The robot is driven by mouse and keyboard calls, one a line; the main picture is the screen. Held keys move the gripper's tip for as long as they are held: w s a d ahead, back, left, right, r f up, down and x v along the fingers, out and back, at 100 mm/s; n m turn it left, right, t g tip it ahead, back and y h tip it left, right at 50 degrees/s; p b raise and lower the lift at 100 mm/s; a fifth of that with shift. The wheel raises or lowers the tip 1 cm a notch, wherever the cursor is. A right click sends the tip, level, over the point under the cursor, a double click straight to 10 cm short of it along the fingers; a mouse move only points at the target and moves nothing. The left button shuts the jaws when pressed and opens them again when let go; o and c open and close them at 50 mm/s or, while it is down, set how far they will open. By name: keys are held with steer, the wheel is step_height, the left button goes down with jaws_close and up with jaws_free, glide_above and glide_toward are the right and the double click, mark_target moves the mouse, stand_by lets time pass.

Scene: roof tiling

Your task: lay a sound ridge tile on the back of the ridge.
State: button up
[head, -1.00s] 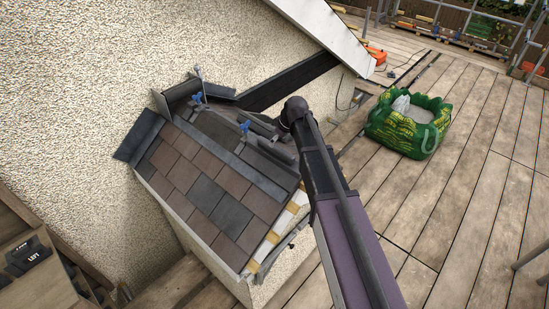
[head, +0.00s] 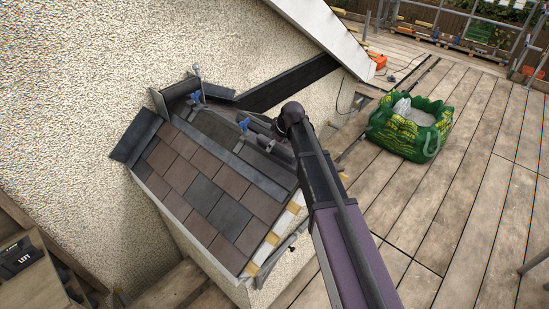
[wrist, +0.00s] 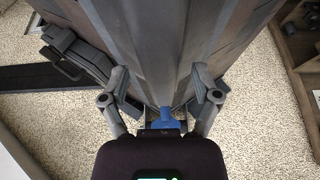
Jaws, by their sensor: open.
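In the wrist view, my gripper (wrist: 163,86) is open and empty, its two fingers spread either side of a grey ridge strip (wrist: 155,45). A blue clamp-like piece (wrist: 166,116) lies between the fingers, low in the picture. In the head view, the small roof (head: 200,185) has brown and grey tiles, with a grey ridge strip (head: 235,160) running down from the wall. My arm covers part of the roof's right side and hides most of the gripper. Dark angled pieces (wrist: 75,50) lie left of the fingers; I cannot tell whether any is a sound ridge tile.
Two blue clamps stand near the roof's top, one of them by the wall (head: 196,97). A dark board (head: 290,82) slopes along the rendered wall (head: 90,60). A green bag (head: 411,127) stands on the decking, which is clear in front (head: 480,220). Wooden shelving (head: 35,285) is at lower left.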

stand_by(0.4)
jaws_close()
steer(key=shift+w+r, duration=0.1)
steer(key=shift+r, duration=0.15)
steer(key=shift+r+p, duration=0.1)
steer(key=shift+p, duration=0.25)
steer(key=shift+r+p, duration=1.4)
steer(key=shift+s+r, duration=0.15)
steer(key=shift+s, duration=0.1)
steer(key=s+d+r+p, duration=0.1)
steer(key=s+d, duration=0.3)
steer(key=s, duration=1.1)
steer(key=shift+d+r, duration=0.15)
